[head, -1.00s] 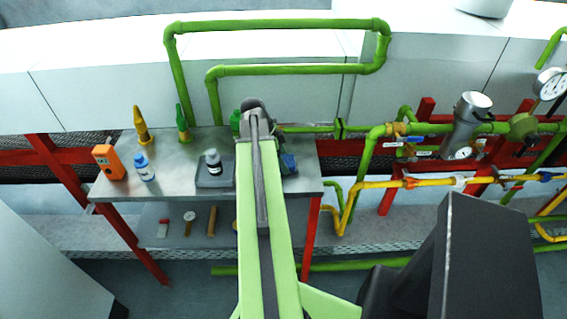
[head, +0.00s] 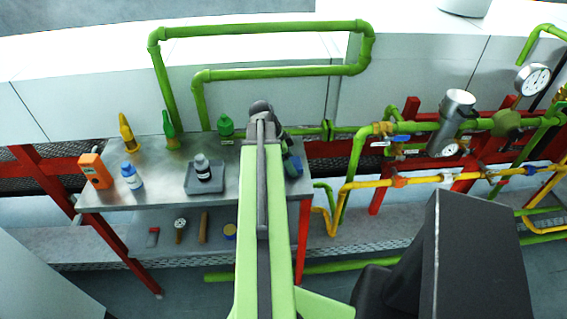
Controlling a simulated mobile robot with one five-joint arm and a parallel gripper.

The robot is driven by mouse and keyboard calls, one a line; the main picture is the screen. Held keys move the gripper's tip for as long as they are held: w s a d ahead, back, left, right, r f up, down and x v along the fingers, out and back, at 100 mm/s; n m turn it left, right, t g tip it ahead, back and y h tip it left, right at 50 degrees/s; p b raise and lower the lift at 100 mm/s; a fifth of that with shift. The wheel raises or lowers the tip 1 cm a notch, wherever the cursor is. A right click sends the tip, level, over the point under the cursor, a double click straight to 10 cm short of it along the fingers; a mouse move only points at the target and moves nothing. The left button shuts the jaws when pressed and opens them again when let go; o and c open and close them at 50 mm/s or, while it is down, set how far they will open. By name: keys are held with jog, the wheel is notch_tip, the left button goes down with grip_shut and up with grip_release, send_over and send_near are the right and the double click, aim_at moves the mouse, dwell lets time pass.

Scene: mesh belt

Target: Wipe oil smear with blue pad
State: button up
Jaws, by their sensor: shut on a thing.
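My gripper (head: 291,158) is at the right end of the steel bench, mostly hidden behind my green arm. It is shut on the blue pad (head: 294,168), of which only a small part shows. The pad is over or on the bench top near its right edge; I cannot tell whether it touches the surface. I cannot make out an oil smear; my arm covers part of the bench top.
The steel bench (head: 150,202) holds a grey tray (head: 190,190) with a dark bottle, an orange device (head: 95,171), a blue-capped bottle (head: 132,176) and green and yellow bottles at the back. Tools lie on the lower shelf. Pipes with gauges stand right.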

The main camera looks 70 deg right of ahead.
aim_at(301, 162)
jog(key=shift+s+d, duration=0.1)
jog(key=shift+s, duration=0.15)
jog(key=shift+s+d, duration=0.35)
jog(key=shift+s, duration=0.35)
jog(key=shift+s+d, duration=0.3)
jog(key=shift+s, duration=0.35)
jog(key=shift+w+a+f, duration=0.1)
jog(key=shift+w+a, duration=0.35)
jog(key=shift+w, duration=0.35)
jog(key=shift+w+a+f, duration=0.1)
jog(key=shift+w+a, duration=0.3)
jog(key=shift+w, duration=0.4)
jog(key=shift+w+a+r, duration=0.1)
jog(key=shift+w+a, duration=0.25)
jog(key=shift+w, duration=0.4)
jog(key=shift+w+a+r, duration=0.1)
jog(key=shift+w+a, duration=0.2)
jog(key=shift+w, duration=0.4)
jog(key=shift+w, duration=0.1)
jog(key=shift+w+a, duration=0.35)
jog(key=shift+w, duration=0.35)
jog(key=shift+w+a, duration=0.35)
jog(key=shift+w, duration=0.35)
